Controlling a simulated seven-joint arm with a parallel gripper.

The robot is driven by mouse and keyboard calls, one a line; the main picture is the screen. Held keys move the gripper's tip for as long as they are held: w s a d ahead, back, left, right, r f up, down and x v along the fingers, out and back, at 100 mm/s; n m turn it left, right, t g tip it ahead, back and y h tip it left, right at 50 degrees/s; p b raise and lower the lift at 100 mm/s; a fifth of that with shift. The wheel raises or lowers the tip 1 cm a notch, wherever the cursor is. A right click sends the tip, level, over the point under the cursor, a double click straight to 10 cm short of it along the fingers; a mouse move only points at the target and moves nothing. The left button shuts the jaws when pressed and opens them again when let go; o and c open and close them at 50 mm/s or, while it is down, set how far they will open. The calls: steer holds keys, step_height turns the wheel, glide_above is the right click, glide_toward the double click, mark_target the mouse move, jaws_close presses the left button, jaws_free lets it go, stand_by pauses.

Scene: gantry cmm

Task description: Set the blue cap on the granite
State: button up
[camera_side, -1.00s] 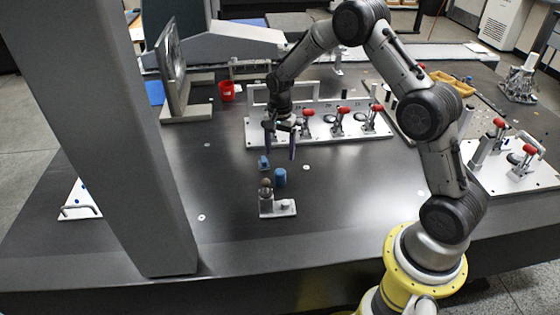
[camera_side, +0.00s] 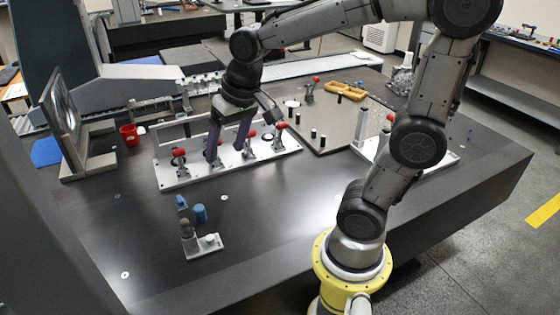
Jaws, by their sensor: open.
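Two blue pieces stand close together on the dark granite table (camera_side: 130,225), at left of centre: a blue cylinder (camera_side: 200,214) and a smaller blue piece (camera_side: 181,202) behind and left of it. I cannot tell for sure which one is the cap; the cylinder looks most like it. Both appear to rest on the granite, beside a small fixture (camera_side: 204,245) with a round knob on a light base. My gripper (camera_side: 227,153) points down with its two dark fingers apart and nothing between them. It shows in front of the clamp plate, behind and right of the blue pieces.
A light plate (camera_side: 172,178) with several red-handled clamps runs behind the blue pieces. A red cup (camera_side: 129,135) and an upright framed panel (camera_side: 62,112) stand at back left. A grey board (camera_side: 335,125) with pegs lies right of the plate. The granite front right is clear.

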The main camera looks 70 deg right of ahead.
steer(key=s+a+n+t, duration=0.2)
steer(key=s+n, duration=0.3)
steer(key=s, duration=0.7)
steer(key=shift+a, duration=0.15)
